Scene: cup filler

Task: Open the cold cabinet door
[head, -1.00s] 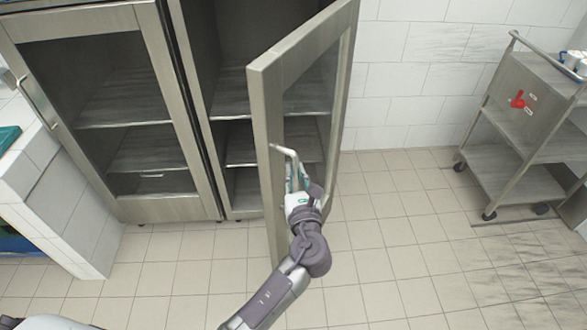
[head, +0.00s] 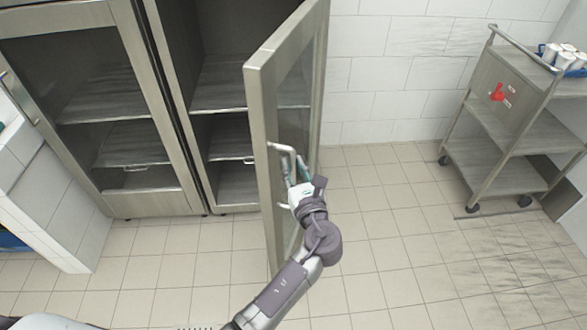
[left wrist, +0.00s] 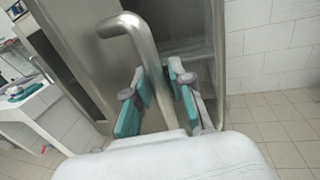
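The cold cabinet door (head: 258,130) stands swung out from the right-hand section of the steel cabinet (head: 160,100). It has a steel frame and a glass pane. Its bent steel handle (head: 284,150) is on the outer face near the free edge. My left gripper (head: 290,182) is at this handle. In the left wrist view the handle (left wrist: 139,38) runs down between the green-padded fingers of the left gripper (left wrist: 158,72), which are close on both sides of it. The lower handle is partly hidden by the gripper. My right gripper is not in view.
The left cabinet door (head: 125,90) is closed. A tiled counter (head: 55,205) stands at the left. A steel trolley (head: 520,130) with a blue tray of white cups (head: 565,58) stands at the right. The tiled floor (head: 400,220) between door and trolley is clear.

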